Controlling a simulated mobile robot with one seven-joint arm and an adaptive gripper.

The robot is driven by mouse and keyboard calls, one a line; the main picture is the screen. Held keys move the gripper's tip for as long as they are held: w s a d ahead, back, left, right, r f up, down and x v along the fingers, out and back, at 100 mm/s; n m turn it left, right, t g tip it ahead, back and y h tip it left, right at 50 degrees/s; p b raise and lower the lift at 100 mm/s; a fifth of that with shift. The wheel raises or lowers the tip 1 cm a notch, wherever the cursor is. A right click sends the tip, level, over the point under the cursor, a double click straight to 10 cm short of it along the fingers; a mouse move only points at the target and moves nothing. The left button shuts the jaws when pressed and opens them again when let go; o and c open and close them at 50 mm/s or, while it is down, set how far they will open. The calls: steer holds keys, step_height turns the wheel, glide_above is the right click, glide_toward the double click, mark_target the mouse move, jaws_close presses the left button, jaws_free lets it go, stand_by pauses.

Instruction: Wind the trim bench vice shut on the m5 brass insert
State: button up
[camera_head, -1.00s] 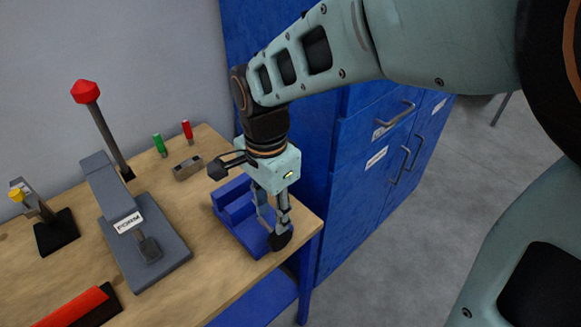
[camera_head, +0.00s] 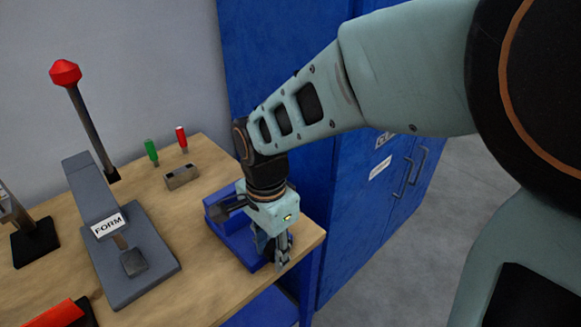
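The blue bench vice (camera_head: 232,236) sits at the right front corner of the wooden bench. My gripper (camera_head: 279,260) points down at the vice's front end, close to the bench edge. Its fingers overlap the near end of the vice, where a handle might be, but the gripper hides that part. I cannot tell whether the fingers are closed on anything or touching the vice. The m5 brass insert cannot be made out; the vice's jaws are partly behind my wrist.
A grey press labelled FORM (camera_head: 122,232) with a red-knobbed lever (camera_head: 66,74) stands to the left. Behind the vice are a small metal block (camera_head: 182,176) and green (camera_head: 151,151) and red (camera_head: 181,138) pegs. A blue cabinet (camera_head: 270,100) stands close behind on the right.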

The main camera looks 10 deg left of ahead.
jaws_close()
stand_by(0.3)
steer(key=shift+r+p, duration=0.1)
steer(key=shift+p, duration=0.25)
